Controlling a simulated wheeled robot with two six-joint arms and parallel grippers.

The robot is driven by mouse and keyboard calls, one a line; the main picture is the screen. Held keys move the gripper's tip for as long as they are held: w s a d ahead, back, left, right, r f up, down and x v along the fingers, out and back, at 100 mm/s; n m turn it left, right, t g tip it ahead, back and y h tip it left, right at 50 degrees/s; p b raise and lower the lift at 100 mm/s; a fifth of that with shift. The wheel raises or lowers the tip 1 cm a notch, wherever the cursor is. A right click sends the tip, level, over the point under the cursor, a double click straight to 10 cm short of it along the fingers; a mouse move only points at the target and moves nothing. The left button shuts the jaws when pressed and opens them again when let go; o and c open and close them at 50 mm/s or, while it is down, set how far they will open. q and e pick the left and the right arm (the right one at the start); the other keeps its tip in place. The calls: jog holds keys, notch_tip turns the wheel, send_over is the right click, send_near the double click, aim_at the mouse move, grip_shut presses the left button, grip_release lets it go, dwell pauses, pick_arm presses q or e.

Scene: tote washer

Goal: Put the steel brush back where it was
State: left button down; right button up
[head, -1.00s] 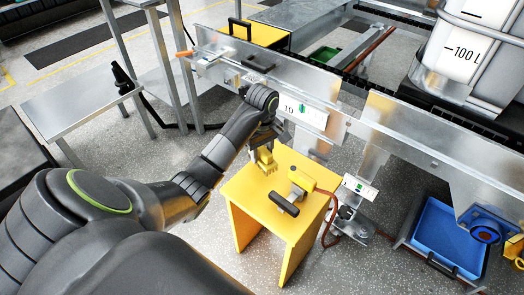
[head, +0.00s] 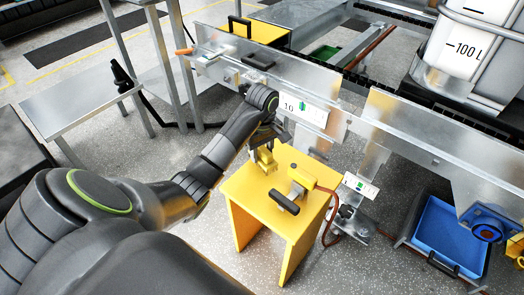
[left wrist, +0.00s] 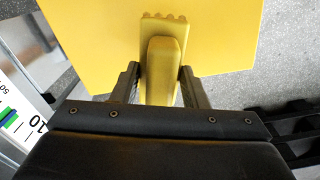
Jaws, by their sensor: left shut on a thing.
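My left gripper (head: 262,147) is shut on a yellow tool, seemingly the steel brush (head: 266,161), and points down over the yellow stand (head: 240,190). In the left wrist view the fingers (left wrist: 160,85) sit on both sides of its smooth yellow handle (left wrist: 162,70). Its far end has a scalloped edge (left wrist: 164,18); no steel bristles can be made out. The brush hangs near the back edge of the stand's top. I cannot tell whether it touches the top. My right gripper is not in view.
A yellow tool with a black handle (head: 284,202) and a red hose (head: 331,215) lies on the stand, right of the brush. The metal rail (head: 240,62) with a numbered label (head: 303,109) runs behind. A blue tote (head: 447,240) is at right. The stand's front left top is clear.

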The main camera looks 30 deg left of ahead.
pick_arm(q)
jog(key=shift+f+b, duration=0.7)
jog(key=shift+f, duration=0.15)
jog(key=shift+f+b, duration=0.5)
jog(key=shift+b, duration=0.15)
jog(key=shift+f, duration=0.2)
dwell(0.3)
grip_release()
dwell(0.7)
jog(key=shift+r, duration=0.1)
